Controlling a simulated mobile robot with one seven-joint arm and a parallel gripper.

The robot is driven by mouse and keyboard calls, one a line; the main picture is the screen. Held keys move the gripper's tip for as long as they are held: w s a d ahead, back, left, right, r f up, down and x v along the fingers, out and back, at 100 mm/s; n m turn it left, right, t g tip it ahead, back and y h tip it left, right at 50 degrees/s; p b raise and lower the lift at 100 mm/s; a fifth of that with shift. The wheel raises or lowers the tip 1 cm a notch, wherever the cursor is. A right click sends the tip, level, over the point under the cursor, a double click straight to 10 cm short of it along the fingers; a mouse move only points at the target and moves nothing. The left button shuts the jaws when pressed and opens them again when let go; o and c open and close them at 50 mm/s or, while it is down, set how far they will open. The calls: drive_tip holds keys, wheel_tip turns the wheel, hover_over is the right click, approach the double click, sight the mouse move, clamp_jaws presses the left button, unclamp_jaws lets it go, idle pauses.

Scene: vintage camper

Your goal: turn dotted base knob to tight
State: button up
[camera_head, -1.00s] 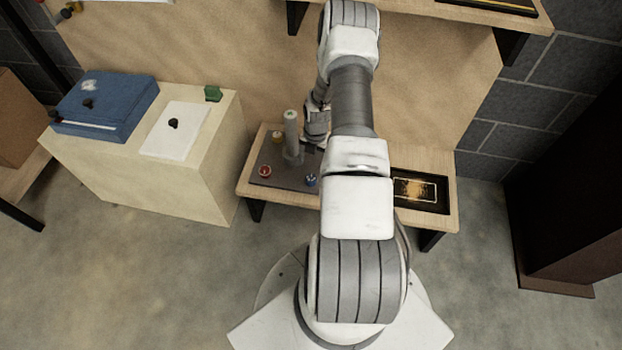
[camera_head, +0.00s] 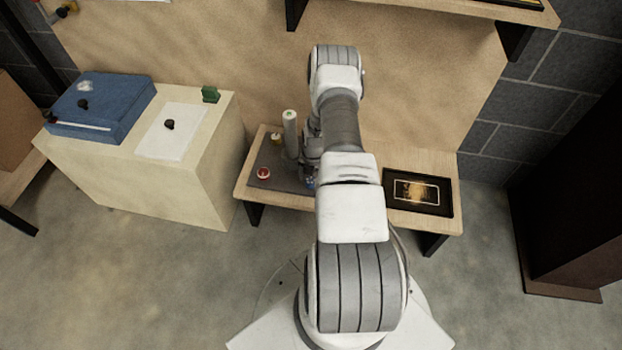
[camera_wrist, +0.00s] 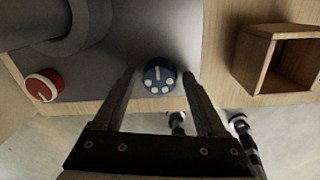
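The dotted knob (camera_wrist: 159,76) is blue with white dots and a white line that points up in the wrist view. It sits near the edge of a grey base plate. In the head view only a bit of its blue (camera_head: 310,182) shows beside my arm. My gripper (camera_wrist: 160,74) is open, with one finger on each side of the knob in the wrist view. Gaps show between the fingers and the knob; I cannot tell how deep the tips reach. My arm hides most of the gripper in the head view.
A red knob (camera_wrist: 42,86) with a white line sits on the same plate (camera_head: 262,185). A grey post (camera_head: 290,135) stands close beside my gripper. A dark framed tray (camera_head: 388,203) lies right on the wooden bench (camera_head: 245,190).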

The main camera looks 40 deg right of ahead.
clamp_jaws()
